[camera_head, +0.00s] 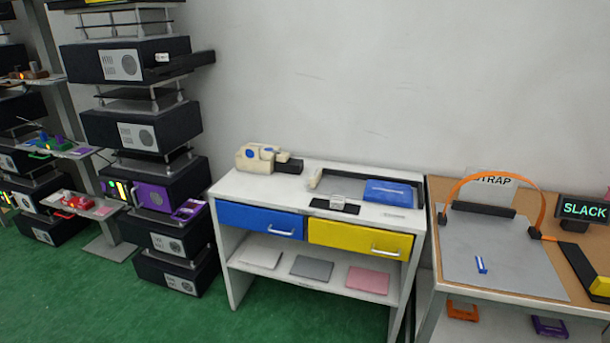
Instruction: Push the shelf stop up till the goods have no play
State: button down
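My gripper is not in view. No part is plainly marked as the shelf stop. On the white table (225,182), a blue box (388,192) lies at the right, beside a dark rail frame (365,181) with a light block at its left end. A small pale block (337,202) sits on a black plate in front of the frame. A cream device (256,157) with blue parts and a dark block stands at the back left. I cannot tell which of these, if any, are the goods, or whether they have play.
The white table has a blue drawer (261,220) and a yellow drawer (360,239), both shut. A table (500,251) with an orange strap (490,177) and a SLACK display (583,209) stands right. Stacked black units (140,130) stand left. Green floor (130,315) is open in front.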

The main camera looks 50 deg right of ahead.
aim_at(315, 178)
jog(key=z, duration=0.05)
jog(key=i, duration=0.95)
jog(key=u, duration=0.05)
